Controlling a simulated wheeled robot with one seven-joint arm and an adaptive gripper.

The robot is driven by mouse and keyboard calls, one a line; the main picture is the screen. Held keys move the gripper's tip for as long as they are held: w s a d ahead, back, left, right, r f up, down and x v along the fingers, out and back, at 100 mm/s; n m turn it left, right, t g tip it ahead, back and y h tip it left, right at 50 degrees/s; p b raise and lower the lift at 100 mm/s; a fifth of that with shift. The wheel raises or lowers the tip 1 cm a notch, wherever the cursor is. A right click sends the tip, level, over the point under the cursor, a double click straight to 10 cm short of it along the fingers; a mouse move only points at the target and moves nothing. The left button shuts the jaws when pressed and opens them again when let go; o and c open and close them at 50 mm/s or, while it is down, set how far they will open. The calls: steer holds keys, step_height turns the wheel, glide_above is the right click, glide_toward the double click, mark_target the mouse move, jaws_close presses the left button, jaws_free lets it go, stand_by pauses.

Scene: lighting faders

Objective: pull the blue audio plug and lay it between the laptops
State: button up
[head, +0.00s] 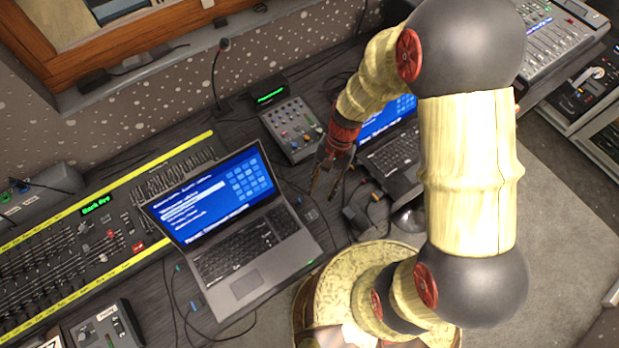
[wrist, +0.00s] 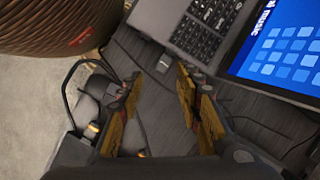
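My gripper (head: 322,194) is open and hangs over the strip of desk between the two laptops. In the wrist view its fingers (wrist: 160,76) are apart with nothing held. The near laptop (head: 245,245) is open with a blue screen and also shows in the wrist view (wrist: 186,30). The other laptop (head: 392,158) is partly hidden behind my arm. I cannot make out the blue audio plug for certain; a tiny blue-green spot (head: 178,268) shows at the near laptop's left edge, too small to identify.
A small mixer (head: 292,130) stands behind the gap. A yellow-edged fader desk (head: 85,245) lies at left. Black cables and a dark adapter (head: 355,216) lie right of my gripper. A thin microphone (head: 216,75) rises behind.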

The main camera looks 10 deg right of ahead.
step_height(320, 180, down, 6)
steer(key=w+a+m, duration=0.1)
steer(key=a+m, duration=0.1)
steer(key=m, duration=0.1)
steer(key=m+t+y, duration=0.1)
steer(key=m, duration=0.3)
glide_toward(301, 198)
steer(key=b+x, duration=0.6)
steer(key=x, duration=0.3)
steer(key=shift+s+a+r, duration=0.15)
steer(key=shift+s+a, duration=0.05)
steer(key=shift+c, duration=1.2)
jaws_close()
steer(key=shift+w+d, duration=0.1)
steer(key=shift+d, duration=0.15)
steer(key=shift+w+d, duration=0.25)
steer(key=shift+d, duration=0.4)
steer(key=shift+w+d, duration=0.3)
steer(key=shift+d, duration=0.35)
steer(key=shift+w+d, duration=0.25)
steer(key=shift+d, duration=0.35)
